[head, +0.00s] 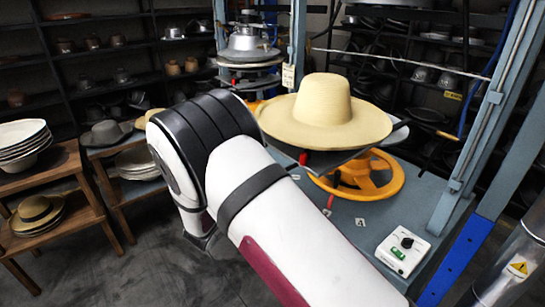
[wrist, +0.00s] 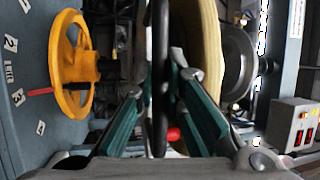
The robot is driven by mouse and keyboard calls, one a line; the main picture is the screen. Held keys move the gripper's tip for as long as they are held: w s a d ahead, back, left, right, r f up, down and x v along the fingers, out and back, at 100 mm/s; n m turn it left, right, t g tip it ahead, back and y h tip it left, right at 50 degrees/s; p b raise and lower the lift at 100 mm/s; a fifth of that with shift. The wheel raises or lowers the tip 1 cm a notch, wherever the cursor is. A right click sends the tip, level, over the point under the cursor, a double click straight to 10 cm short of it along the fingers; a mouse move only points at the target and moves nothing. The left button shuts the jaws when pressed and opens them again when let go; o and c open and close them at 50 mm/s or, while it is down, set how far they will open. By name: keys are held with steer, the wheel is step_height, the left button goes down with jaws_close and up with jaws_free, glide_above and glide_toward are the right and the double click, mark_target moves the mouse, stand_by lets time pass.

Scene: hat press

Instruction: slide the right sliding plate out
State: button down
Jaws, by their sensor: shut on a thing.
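A grey plate (head: 396,136) sits under a straw hat (head: 327,112) on the blue press table, above a yellow handwheel (head: 382,180). In the wrist view, a dark plate edge (wrist: 160,90) runs upright between the fingers of my gripper (wrist: 164,84), which is shut on it. It appears to be the right sliding plate, seen edge-on. The hat brim (wrist: 208,50) is just to the right of it, and the handwheel (wrist: 72,62) stands apart at left. A red handle (wrist: 172,134) shows between the fingers. In the head view my arm hides the gripper.
A control box (head: 403,250) sits at the table's front right, beside a blue-grey post (head: 490,110). Hat shelves (head: 95,55) line the back wall, and a wooden side table (head: 68,165) stands left. Floor at lower left is clear.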

steer(key=shift+s+a+f, duration=0.1)
steer(key=shift+s+a, duration=0.5)
steer(key=shift+a, duration=0.2)
steer(key=shift+a, duration=0.1)
steer(key=c, duration=1.7)
jaws_free()
steer(key=shift+s, duration=0.1)
steer(key=shift+o, duration=0.2)
steer(key=v, duration=1.1)
steer(key=shift+s+a, duration=0.2)
steer(key=shift+s, duration=0.15)
